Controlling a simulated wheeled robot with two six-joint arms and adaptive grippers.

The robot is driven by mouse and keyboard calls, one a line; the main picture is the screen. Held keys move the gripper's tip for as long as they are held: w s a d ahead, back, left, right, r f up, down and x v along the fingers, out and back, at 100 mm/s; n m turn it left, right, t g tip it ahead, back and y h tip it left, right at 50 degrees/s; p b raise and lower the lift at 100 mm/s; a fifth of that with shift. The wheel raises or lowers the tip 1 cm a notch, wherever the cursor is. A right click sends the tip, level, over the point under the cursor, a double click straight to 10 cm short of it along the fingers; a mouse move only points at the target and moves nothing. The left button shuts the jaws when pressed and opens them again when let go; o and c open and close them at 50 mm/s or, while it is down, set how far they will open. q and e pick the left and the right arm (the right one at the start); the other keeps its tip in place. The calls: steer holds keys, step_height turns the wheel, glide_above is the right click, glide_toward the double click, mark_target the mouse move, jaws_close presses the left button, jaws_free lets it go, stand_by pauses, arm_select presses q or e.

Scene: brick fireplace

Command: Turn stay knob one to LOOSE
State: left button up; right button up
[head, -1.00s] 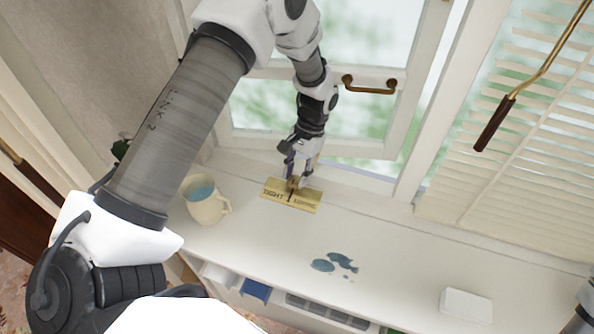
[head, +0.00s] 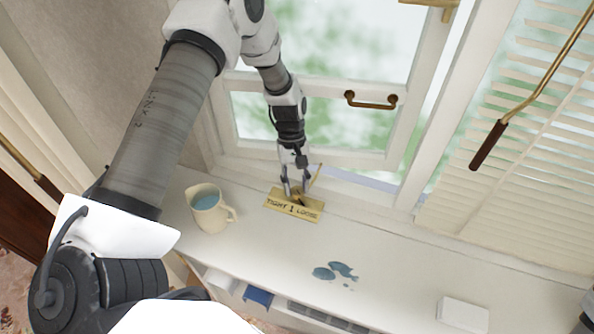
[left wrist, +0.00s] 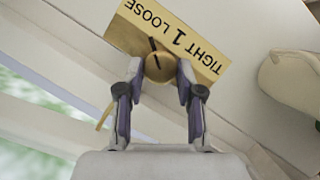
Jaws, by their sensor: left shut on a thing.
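The brass plate (head: 279,206) lies on the white sill and reads TIGHT, 1 and LOOSE. In the left wrist view the plate (left wrist: 207,57) appears upside down, with LOOSE at upper left and TIGHT at lower right. The round brass knob (left wrist: 158,68) has a dark pointer line, which slants towards the LOOSE lettering, away from the 1. My left gripper (head: 295,193) is shut on the knob, one finger on each side; its fingers (left wrist: 159,72) also show in the left wrist view. My right gripper is not in view.
A cream mug (head: 207,214) with blue liquid stands left of the plate. Blue puddles (head: 335,271) lie in front, and a white block (head: 463,313) is at the right. The window frame (head: 400,150) with a brass handle (head: 371,101) rises behind. Blinds (head: 540,150) hang right.

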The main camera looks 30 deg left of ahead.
mark_target(296, 187)
arm_select(q)
steer(key=shift+s+n, duration=0.15)
steer(key=shift+n, duration=0.45)
steer(key=shift+f, duration=0.1)
steer(key=o, duration=1.1)
steer(key=shift+o, duration=0.2)
step_height(296, 187, up, 10)
